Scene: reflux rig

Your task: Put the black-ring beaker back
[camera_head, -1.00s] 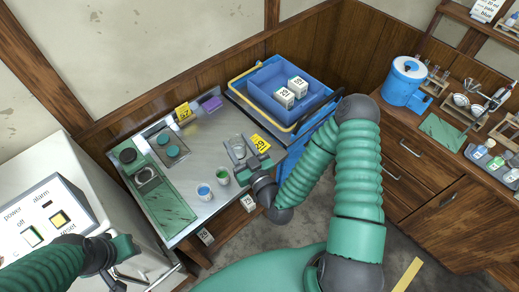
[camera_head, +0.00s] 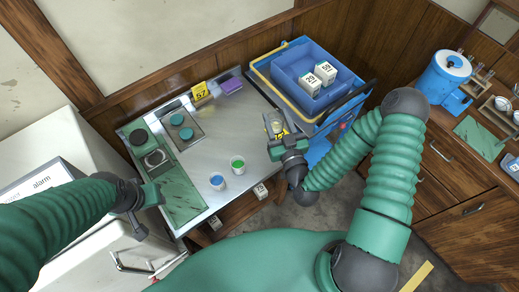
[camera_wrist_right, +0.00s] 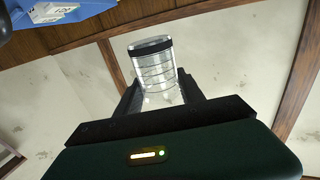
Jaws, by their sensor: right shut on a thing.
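The clear glass beaker with a black ring round its rim (camera_wrist_right: 155,68) is between the jaws of my right gripper (camera_wrist_right: 160,95) in the right wrist view. In the head view the beaker (camera_head: 274,122) shows just beyond my right gripper (camera_head: 286,143), over the right edge of the metal worktop (camera_head: 225,130). A yellow tag (camera_head: 279,136) is mostly hidden behind that gripper. I cannot tell whether the beaker touches the worktop. My left gripper (camera_head: 146,208) is at the lower left, near the worktop's front left corner, and its jaw gap is unclear.
Cups with blue (camera_head: 217,181) and green (camera_head: 238,165) contents stand at the worktop's front. A blue bin (camera_head: 300,60) with two white boxes is right of the worktop. A green panel (camera_head: 182,195) lies at the left. The worktop's middle is clear.

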